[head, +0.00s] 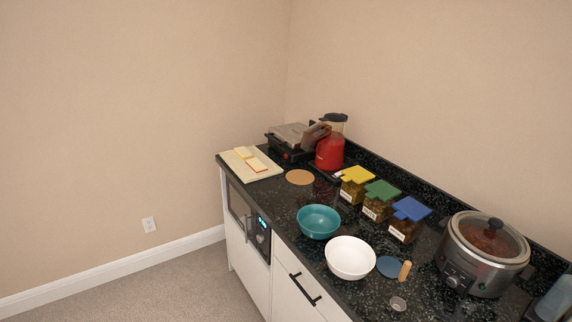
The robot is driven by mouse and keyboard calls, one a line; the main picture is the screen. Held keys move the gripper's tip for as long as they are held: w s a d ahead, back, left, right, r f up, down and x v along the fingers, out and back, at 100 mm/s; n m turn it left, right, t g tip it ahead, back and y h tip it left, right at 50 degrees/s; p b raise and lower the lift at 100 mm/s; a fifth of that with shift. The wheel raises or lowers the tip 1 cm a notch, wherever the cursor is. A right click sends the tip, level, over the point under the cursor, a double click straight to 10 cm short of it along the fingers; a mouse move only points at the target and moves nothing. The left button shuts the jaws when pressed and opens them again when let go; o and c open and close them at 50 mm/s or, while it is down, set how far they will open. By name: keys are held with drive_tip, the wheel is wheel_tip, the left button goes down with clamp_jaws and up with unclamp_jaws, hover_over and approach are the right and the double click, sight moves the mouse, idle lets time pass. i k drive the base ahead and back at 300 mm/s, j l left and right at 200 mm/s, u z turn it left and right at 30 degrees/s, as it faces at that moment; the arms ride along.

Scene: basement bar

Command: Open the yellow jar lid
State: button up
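The yellow jar lid (358,175) sits on a small clear jar (351,191) with brownish contents and a white label. The lid looks closed. The jar stands on the dark speckled counter, at the left end of a row of three jars. The green-lidded jar (378,205) and the blue-lidded jar (407,222) stand to its right. My gripper is not in the head view, so its state does not show.
On the counter (290,208) are a teal bowl (318,222), a white bowl (350,258), a slow cooker (484,255), a red blender (330,151), a grill press (291,138) and a board with bread (252,166). Carpet (190,285) is clear at left.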

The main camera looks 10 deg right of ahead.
sight(356, 173)
drive_tip(key=i+u, duration=0.2)
drive_tip(key=i, duration=0.9)
drive_tip(key=i+l+z, duration=0.1)
drive_tip(key=i+z, duration=0.35)
drive_tip(key=i+j+z, duration=0.1)
drive_tip(key=i+z, duration=0.4)
drive_tip(key=i+l, duration=0.1)
drive_tip(key=i, duration=0.2)
drive_tip(key=l+z, duration=0.05)
